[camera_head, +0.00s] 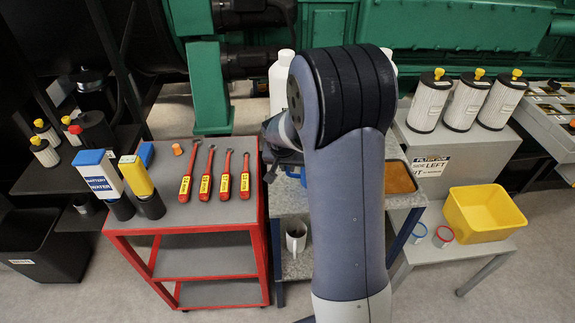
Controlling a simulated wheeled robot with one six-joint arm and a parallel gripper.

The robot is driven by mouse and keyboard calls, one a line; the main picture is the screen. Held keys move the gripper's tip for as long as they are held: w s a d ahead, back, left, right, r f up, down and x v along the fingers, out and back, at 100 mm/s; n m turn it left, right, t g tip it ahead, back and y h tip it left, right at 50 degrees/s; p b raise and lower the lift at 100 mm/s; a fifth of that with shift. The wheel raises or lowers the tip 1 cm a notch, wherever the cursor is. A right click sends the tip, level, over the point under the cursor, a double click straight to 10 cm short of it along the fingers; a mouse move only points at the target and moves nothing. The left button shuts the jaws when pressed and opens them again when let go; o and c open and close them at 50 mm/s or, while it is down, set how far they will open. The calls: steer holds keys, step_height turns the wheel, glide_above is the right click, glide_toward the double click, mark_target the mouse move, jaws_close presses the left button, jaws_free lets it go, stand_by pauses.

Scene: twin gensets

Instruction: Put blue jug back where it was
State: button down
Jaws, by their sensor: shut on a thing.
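My gripper (273,165) shows only as a dark part at the left of my arm, over the grey-topped table (291,203). Its fingertips are mostly hidden by my own wrist and arm. A small patch of the blue jug (294,173) shows right beside and below it, between the gripper and my arm. The gripper is shut on it. The jug's shape, its handle and whether it touches the table are hidden.
A red cart (190,238) at left holds red-handled tools (208,175) and a battery water bottle (97,175). A white bottle (281,80) stands behind my arm. A mug (296,237) sits on the lower shelf. A yellow bin (483,212) stands at right.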

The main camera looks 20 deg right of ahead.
steer(key=shift+f, duration=0.15)
steer(key=c, duration=1.4)
jaws_free()
steer(key=shift+c, duration=0.2)
steer(key=shift+r, duration=0.35)
steer(key=v, duration=1.1)
steer(key=shift+s+r, duration=0.2)
steer(key=shift+r, duration=0.1)
steer(key=shift+a, duration=0.1)
